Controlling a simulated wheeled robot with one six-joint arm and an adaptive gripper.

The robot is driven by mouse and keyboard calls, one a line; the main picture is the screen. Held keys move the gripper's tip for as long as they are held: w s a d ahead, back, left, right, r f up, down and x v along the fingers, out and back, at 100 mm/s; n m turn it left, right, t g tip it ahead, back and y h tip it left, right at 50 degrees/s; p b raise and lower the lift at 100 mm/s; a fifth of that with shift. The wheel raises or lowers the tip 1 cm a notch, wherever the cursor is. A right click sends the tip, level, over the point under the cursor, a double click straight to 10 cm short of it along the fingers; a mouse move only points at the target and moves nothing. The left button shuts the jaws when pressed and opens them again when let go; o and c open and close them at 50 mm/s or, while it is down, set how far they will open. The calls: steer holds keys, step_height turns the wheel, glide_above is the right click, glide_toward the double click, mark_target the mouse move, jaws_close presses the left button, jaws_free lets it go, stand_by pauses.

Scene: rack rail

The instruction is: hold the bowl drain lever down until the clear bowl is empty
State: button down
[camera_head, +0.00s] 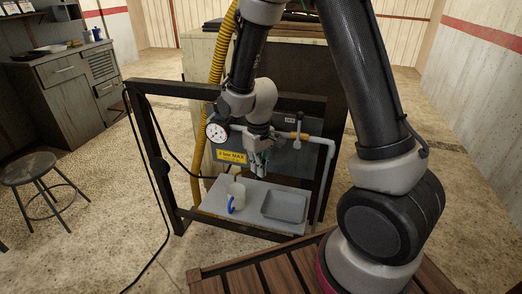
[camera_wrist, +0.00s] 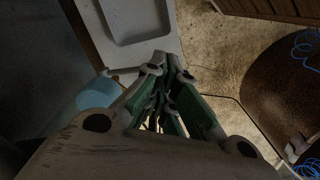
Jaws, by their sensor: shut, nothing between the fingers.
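My gripper (camera_head: 260,168) hangs fingers down in front of the grey panel of the rack, above the light shelf, at the lower end of my arm. In the wrist view its green-sided fingers (camera_wrist: 168,68) come together at the tips with nothing between them. I cannot make out the clear bowl or its drain lever for certain; my gripper covers part of the panel where the piping runs. The water level cannot be seen.
A pale cup-like vessel (camera_head: 238,189) with a blue curved part and a grey tray (camera_head: 284,207) stand on the shelf (camera_head: 214,202). A gauge (camera_head: 217,132), a yellow sign (camera_head: 232,157) and a pipe (camera_head: 331,170) are close by. Dark posts (camera_head: 151,155) frame the rack.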

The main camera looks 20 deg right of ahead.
steer(key=shift+f, duration=1.65)
steer(key=shift+r, duration=0.1)
stand_by(1.2)
step_height(320, 180, up, 8)
steer(key=shift+f, duration=0.1)
stand_by(0.5)
